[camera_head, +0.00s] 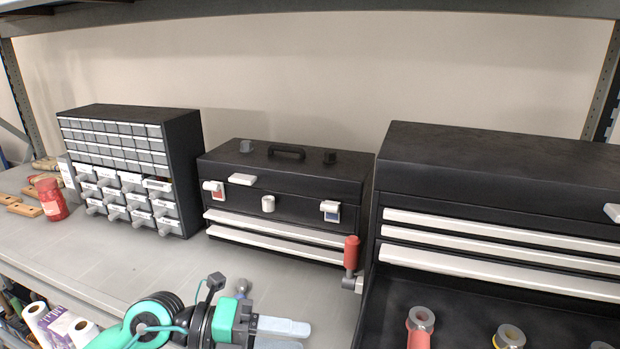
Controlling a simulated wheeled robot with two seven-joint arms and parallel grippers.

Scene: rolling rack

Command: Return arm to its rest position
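My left arm, teal and black, comes in at the bottom left. Its gripper (283,338) is at the bottom edge, over the front of the grey shelf (128,272). Its two pale blue-grey fingers point right with a narrow gap between them. The lower finger is partly cut off by the frame. I see nothing held between them. My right arm and gripper are not in view.
A small-drawer cabinet (185,175), a black toolbox (330,180) and a larger tool chest (500,165) with its lower drawer (460,305) open stand at the back. A red-handled tool (351,252) stands by the chest. A red bottle (51,200) is left.

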